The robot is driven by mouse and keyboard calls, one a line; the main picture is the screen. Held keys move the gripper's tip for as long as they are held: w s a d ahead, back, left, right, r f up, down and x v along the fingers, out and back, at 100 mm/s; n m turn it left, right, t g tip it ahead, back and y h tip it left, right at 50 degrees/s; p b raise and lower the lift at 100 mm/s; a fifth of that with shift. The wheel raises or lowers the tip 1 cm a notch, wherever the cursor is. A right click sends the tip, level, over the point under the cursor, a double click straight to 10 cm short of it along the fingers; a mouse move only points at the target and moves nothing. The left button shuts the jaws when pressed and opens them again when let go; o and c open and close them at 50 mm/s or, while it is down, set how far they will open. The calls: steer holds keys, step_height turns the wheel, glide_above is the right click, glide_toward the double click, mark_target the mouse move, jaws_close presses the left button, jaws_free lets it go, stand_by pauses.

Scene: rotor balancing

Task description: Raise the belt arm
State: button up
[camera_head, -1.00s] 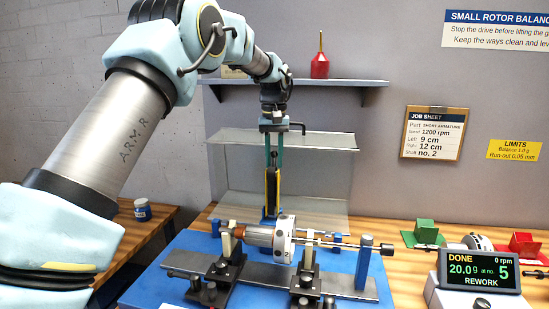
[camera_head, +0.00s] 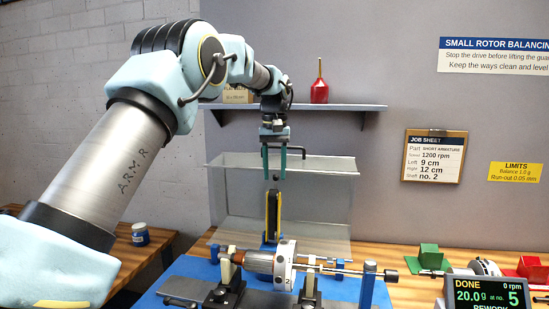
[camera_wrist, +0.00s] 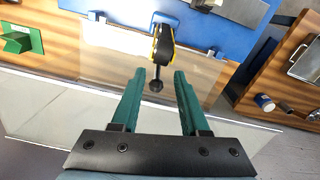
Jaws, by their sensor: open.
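The belt arm (camera_head: 272,215) is a black and yellow bar standing upright on a blue base behind the rotor. A dark round knob tops it. My gripper (camera_head: 275,168) is above the belt arm with its two green fingers pointing down, open and empty. The knob appears apart from both fingers. The rotor (camera_head: 262,262) lies across its supports in front of the belt arm.
A clear guard (camera_head: 330,170) stands around and behind the belt arm, with a dark handle near my gripper. A shelf (camera_head: 340,107) with a red bottle (camera_head: 319,90) is above. The display (camera_head: 488,292) reads DONE, 0 rpm, 20.0 g at no. 5, REWORK.

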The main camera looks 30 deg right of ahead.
step_height(320, 180, up, 7)
stand_by(0.3)
steer(key=shift+s, duration=0.1)
stand_by(0.4)
